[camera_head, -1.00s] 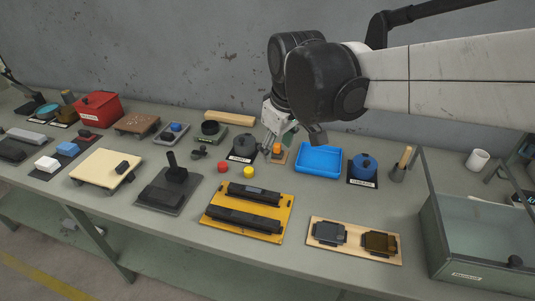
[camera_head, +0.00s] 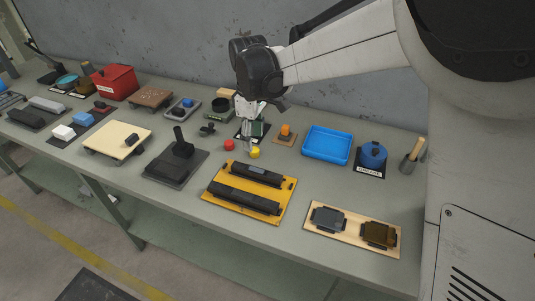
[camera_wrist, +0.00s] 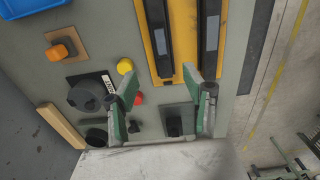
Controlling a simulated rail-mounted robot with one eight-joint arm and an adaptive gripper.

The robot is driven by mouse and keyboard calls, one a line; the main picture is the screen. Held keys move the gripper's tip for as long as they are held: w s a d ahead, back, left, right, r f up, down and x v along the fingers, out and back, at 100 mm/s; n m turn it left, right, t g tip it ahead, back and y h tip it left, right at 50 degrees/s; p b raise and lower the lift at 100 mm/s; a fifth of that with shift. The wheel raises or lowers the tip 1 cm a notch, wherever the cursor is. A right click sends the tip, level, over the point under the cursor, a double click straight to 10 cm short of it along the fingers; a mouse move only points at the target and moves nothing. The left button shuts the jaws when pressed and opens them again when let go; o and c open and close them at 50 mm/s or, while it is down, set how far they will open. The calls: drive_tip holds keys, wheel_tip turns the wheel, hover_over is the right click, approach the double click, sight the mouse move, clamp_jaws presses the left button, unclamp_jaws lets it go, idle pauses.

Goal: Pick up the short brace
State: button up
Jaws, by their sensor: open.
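Two dark bars lie roughly parallel on a yellow board (camera_head: 220,200) on the bench. The rear bar (camera_head: 257,175) looks shorter and fits the short brace; the front bar (camera_head: 243,199) looks longer. In the wrist view, the rear bar (camera_wrist: 157,40) runs upward, left of the front bar (camera_wrist: 208,28), and the tops of both are cut off. My gripper (camera_head: 247,149) is open and empty, above the bench behind the board. In the wrist view my gripper (camera_wrist: 168,82) has its green-padded fingers spread, with the near ends of the bars just beyond them.
A red button (camera_head: 229,145) and a yellow button (camera_head: 254,153) stand just behind the board. A black stand with an upright post (camera_head: 180,147) is to its left. A wooden board with two clips (camera_head: 350,229) is at right, and a blue tray (camera_head: 328,145) behind it.

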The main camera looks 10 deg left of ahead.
hover_over(256, 170)
drive_tip(key=f, duration=0.7)
drive_tip(key=shift+w+a+f, duration=0.2)
drive_tip(key=shift+a+f, duration=0.1)
drive_tip(key=shift+s+d+f, duration=0.15)
drive_tip(key=shift+d+f, duration=0.05)
drive_tip(key=shift+f, duration=1.2)
drive_tip(key=shift+s+d+f, duration=0.1)
drive_tip(key=shift+d+f, duration=0.05)
drive_tip(key=shift+f, duration=1.2)
drive_tip(key=shift+c, duration=0.4)
clamp_jaws()
